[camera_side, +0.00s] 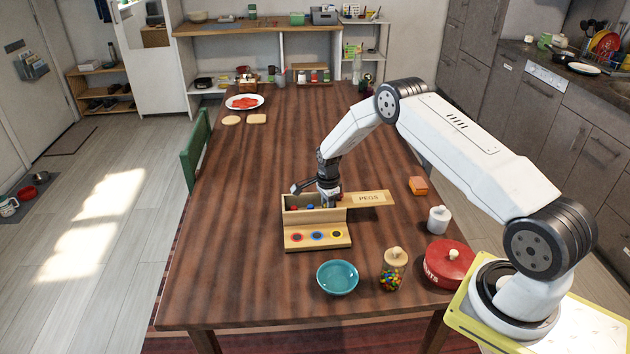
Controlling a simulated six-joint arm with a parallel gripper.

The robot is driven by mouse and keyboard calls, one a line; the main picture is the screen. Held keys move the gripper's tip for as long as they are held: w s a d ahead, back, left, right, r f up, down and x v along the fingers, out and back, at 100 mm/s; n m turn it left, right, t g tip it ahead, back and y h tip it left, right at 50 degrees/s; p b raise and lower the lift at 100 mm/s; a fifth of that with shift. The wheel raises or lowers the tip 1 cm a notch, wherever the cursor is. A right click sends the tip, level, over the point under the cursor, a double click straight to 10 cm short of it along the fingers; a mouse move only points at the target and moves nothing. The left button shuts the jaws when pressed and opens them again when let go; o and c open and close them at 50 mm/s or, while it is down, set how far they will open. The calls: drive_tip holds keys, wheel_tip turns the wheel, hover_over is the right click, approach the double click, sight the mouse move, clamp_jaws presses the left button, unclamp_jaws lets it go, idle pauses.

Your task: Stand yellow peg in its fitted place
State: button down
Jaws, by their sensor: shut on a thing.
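The wooden peg box (317,216) stands on the table with its compartment open at the top. Its wooden lid (368,198), marked PEGS, reaches out to the right. A red peg (295,208) and a blue peg (310,207) show inside the compartment. The front ledge has three ringed places: red (297,237), blue (318,236) and yellow (337,234). My gripper (328,204) points down into the right part of the compartment, shut. The yellow peg is not clearly visible; the fingers and box wall hide what is between the jaws.
A white jar (438,220) and an orange block (418,186) lie right of the box. The table left of the box is clear.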

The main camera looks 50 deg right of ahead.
drive_tip(key=shift+f, duration=0.2)
drive_tip(key=c, duration=0.7)
unclamp_jaws()
drive_tip(key=shift+f, duration=0.1)
drive_tip(key=shift+c, duration=0.2)
drive_tip(key=shift+s, duration=0.1)
wheel_tip(320, 180, up, 13)
drive_tip(key=shift+f, duration=0.15)
